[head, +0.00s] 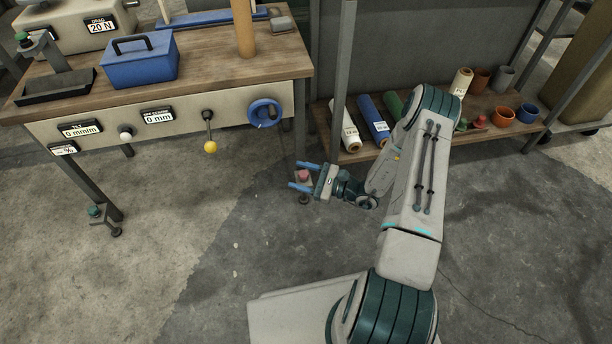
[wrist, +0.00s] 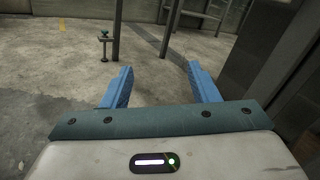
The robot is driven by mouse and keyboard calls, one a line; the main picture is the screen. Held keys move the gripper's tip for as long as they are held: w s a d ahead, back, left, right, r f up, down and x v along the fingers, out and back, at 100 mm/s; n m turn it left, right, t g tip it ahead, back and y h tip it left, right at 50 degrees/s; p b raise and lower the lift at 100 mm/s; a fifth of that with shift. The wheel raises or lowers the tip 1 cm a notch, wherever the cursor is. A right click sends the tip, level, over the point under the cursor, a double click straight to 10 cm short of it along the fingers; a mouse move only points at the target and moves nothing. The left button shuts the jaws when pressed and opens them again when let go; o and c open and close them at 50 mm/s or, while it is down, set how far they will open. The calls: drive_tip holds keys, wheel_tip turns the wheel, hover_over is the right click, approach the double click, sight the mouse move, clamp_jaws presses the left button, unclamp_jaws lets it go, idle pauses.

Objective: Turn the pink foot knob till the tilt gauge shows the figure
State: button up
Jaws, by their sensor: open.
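The pink foot knob (head: 303,174) sits low on the foot of the workbench's right front leg in the head view. My gripper (head: 299,176) is open, its two blue fingers on either side of the knob in that view. I cannot tell whether they touch it. In the wrist view my open gripper (wrist: 160,84) shows both fingers apart, with no pink visible between them. The tilt gauge (head: 80,130) on the bench front reads 0 mm/m. A small plate (head: 63,149) hangs below it, its figure too small to read.
A green foot knob (head: 95,212) is on the left leg; a green knob also shows in the wrist view (wrist: 104,34). A yellow-ended lever (head: 210,146) and blue handwheel (head: 265,113) project from the bench front. A low shelf (head: 375,152) with rolls stands right. Open floor lies left.

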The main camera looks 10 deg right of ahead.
drive_tip(key=d+f+m+t+h, duration=0.45)
drive_tip(key=f+m+t, duration=0.2)
drive_tip(key=f, duration=0.25)
drive_tip(key=m+t+h, duration=0.2)
drive_tip(key=m+h, duration=0.4)
approach(305, 178)
drive_tip(key=shift+n+g, duration=0.25)
drive_tip(key=b+x, duration=0.1)
drive_tip(key=x, duration=0.2)
drive_tip(key=b+x, duration=0.1)
drive_tip(key=x, duration=0.3)
drive_tip(key=b+x, duration=0.2)
drive_tip(key=x, duration=0.1)
drive_tip(key=shift+w+d+r, duration=0.2)
drive_tip(key=shift+w+r, duration=0.05)
drive_tip(key=shift+r, duration=0.05)
drive_tip(key=c, duration=1)
drive_tip(key=shift+s+a+r+m+h+p, duration=0.1)
drive_tip(key=shift+m+h+p, duration=0.35)
drive_tip(key=shift+h, duration=0.2)
drive_tip(key=shift+a+r+m+h+p, duration=0.1)
drive_tip(key=shift+m+h+p, duration=0.25)
drive_tip(key=shift+h+p, duration=0.2)
drive_tip(key=shift+f+m+h+p, duration=0.2)
drive_tip(key=shift+m+h+p, duration=0.5)
drive_tip(key=shift+h, duration=0.65)
